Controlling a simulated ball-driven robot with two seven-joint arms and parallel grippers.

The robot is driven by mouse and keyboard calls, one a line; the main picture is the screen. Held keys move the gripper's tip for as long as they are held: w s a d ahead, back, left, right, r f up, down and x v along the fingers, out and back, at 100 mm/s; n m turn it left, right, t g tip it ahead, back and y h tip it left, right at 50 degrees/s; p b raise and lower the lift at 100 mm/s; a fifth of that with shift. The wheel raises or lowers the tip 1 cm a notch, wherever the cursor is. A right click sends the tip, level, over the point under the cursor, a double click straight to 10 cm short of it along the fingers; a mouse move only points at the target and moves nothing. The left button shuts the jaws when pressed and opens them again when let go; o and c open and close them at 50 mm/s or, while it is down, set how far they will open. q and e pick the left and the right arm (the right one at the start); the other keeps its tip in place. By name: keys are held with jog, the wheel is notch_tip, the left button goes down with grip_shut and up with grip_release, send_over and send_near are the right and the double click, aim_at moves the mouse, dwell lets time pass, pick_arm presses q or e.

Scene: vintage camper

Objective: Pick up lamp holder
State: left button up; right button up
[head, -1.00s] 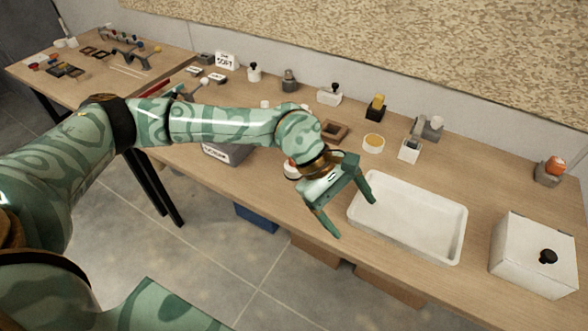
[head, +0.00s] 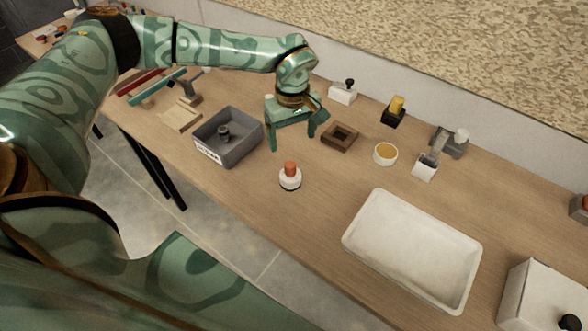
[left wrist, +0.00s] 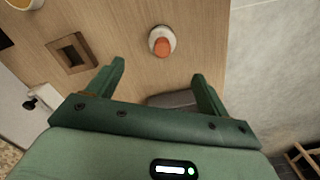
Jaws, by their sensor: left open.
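A small round white piece with an orange-red top (head: 290,181) stands upright on the wooden bench, and I take it for the lamp holder, though I cannot be sure. It also shows in the left wrist view (left wrist: 161,42), just beyond the fingertips. My left gripper (head: 293,143) is open and empty above the bench, behind this piece in the head view and apart from it. In the left wrist view the two fingers (left wrist: 158,70) are spread wide with nothing between them. My right gripper is in neither view.
A grey labelled bin (head: 212,153) with a dark knobbed part stands left of the piece. A brown square frame (head: 326,137), a cup with orange contents (head: 385,152) and a white tray (head: 355,240) lie to the right. Bench around the piece is clear.

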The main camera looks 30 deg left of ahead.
aim_at(290, 164)
pick_arm(q)
notch_tip(290, 164, down, 7)
jog(key=shift+f+b, duration=0.1)
jog(key=shift+b, duration=0.35)
jog(key=shift+f, duration=0.45)
jog(key=f, duration=0.3)
jog(key=f+b, duration=0.1)
jog(key=shift+s+a+f, duration=0.15)
jog(key=shift+a+f, duration=0.1)
jog(key=shift+f, duration=0.15)
jog(key=shift+r, duration=0.1)
jog(key=c, duration=1.2)
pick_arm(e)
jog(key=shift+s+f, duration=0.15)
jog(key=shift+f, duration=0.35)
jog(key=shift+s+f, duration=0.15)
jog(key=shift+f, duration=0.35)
